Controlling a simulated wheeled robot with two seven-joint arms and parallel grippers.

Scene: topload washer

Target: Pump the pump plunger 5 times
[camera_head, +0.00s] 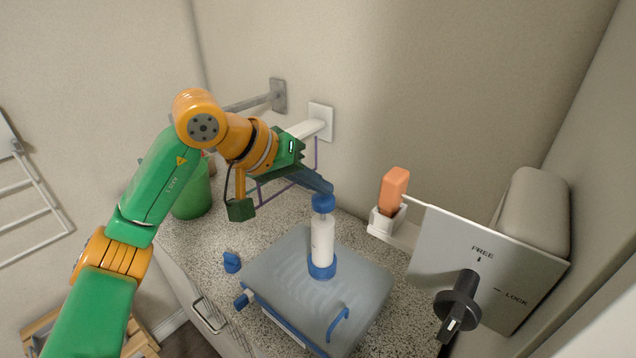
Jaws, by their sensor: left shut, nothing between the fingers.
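The pump (322,243) is a white upright cylinder with a blue collar at its base. It stands on a translucent grey-blue container (285,275) on the speckled counter. Its blue plunger knob (323,203) is at the top, on a short stem. My left gripper (322,187) is shut and empty, with its fingertips at the top of the knob. I cannot tell whether they touch it. My right gripper is not in view.
A panel (480,262) marked FREE and LOCK with a black knob (457,304) stands at the right. An orange block (394,187) sits in a white holder. A green container (193,196) stands behind my left arm.

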